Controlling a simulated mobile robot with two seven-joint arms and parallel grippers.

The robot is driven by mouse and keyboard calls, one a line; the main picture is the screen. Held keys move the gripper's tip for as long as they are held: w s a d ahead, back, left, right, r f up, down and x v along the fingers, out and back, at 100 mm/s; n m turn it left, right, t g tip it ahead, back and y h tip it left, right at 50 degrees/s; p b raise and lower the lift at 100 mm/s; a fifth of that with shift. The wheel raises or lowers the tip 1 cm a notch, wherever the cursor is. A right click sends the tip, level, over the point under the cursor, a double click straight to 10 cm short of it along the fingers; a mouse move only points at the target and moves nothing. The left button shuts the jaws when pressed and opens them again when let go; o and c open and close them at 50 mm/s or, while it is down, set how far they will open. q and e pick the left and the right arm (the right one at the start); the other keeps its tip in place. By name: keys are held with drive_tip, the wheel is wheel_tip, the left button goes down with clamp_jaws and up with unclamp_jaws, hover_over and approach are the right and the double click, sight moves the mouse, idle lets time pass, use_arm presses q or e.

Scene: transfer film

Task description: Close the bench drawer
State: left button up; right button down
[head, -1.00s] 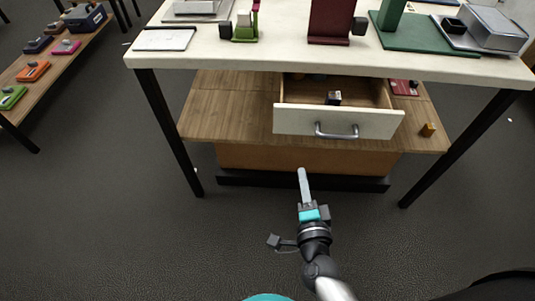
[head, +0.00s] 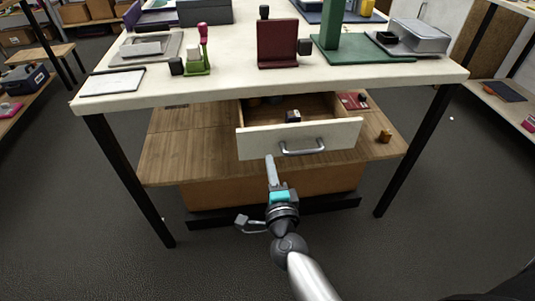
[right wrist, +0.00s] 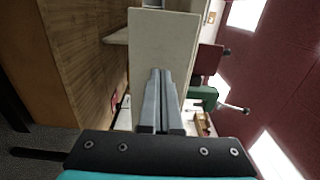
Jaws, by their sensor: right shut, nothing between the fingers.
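The bench drawer (head: 256,143) stands pulled out under the white tabletop, with its pale front and metal handle (head: 302,147) facing me. A small dark and white object (head: 293,116) lies inside it. My right gripper (head: 270,160) is shut and empty, its fingers pointing at the lower left part of the drawer front, left of the handle. In the right wrist view the shut fingers (right wrist: 158,78) overlap the pale drawer front (right wrist: 163,35); I cannot tell whether they touch it. My left gripper is not in view.
The white tabletop (head: 240,86) carries a maroon block (head: 277,44), a green stand (head: 333,30) and other items. Dark table legs (head: 130,180) stand on both sides. A small brown object (head: 385,136) sits on the wooden shelf (head: 165,150). The grey floor in front is open.

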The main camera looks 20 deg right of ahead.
sight(265, 145)
drive_tip(key=x, duration=0.3)
drive_tip(key=shift+w, duration=0.25)
drive_tip(key=shift+w+d+b, duration=0.15)
drive_tip(key=shift+w+b, duration=0.15)
drive_tip(key=shift+w, duration=0.15)
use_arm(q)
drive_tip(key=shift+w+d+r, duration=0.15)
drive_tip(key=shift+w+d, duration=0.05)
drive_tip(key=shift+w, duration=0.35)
